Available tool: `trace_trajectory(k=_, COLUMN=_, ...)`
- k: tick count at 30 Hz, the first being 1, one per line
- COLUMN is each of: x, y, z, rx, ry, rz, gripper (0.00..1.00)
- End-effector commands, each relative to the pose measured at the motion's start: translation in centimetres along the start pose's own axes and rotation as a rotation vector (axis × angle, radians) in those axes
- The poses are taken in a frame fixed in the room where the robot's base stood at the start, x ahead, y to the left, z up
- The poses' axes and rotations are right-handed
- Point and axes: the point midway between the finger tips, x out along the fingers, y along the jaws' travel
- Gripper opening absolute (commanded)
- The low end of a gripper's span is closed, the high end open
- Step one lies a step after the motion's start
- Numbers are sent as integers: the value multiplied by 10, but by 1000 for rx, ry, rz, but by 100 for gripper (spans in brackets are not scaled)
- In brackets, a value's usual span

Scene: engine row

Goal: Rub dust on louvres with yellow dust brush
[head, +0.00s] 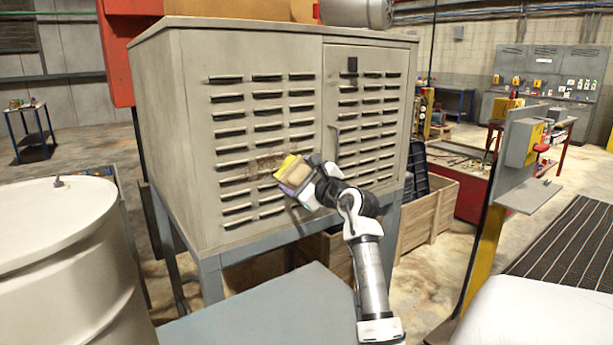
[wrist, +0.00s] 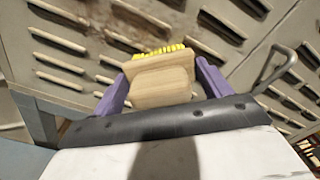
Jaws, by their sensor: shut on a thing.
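The yellow dust brush (head: 291,170) has a wooden block and yellow bristles. My gripper (head: 296,186) is shut on its wooden block, and the bristles face the cabinet's left door. In the wrist view the brush (wrist: 162,82) sits between the two purple fingers of my gripper (wrist: 160,88). The louvres (head: 267,125) are rows of slots in the grey cabinet. A brown dust patch (head: 262,164) lies on the louvres just left of the brush. The bristles are at or very near the panel; I cannot tell if they touch. The brush hides part of the louvres behind it.
The grey cabinet (head: 195,215) stands on a metal frame and has a door handle (head: 336,140) right of the brush. A white drum (head: 60,245) stands at left. A wooden crate (head: 425,220) is at the right. A blue-grey surface (head: 265,310) lies in front.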

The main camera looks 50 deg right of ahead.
Motion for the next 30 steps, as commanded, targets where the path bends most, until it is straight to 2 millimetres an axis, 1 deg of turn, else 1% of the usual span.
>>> trace_trajectory(k=1, x=0, y=4, z=3, rx=-1, ry=-2, rz=1, gripper=59)
trace_trajectory(k=8, x=-1, y=8, z=7, rx=-1, ry=-1, rz=-1, gripper=59)
trace_trajectory(k=16, x=1, y=26, z=21, rx=-2, ry=-2, rz=-1, gripper=59)
trace_trajectory(k=25, x=2, y=35, z=29, rx=0, ry=-1, rz=-1, gripper=59)
trace_trajectory(k=30, x=1, y=47, z=37, rx=-2, ry=-2, rz=0, gripper=59)
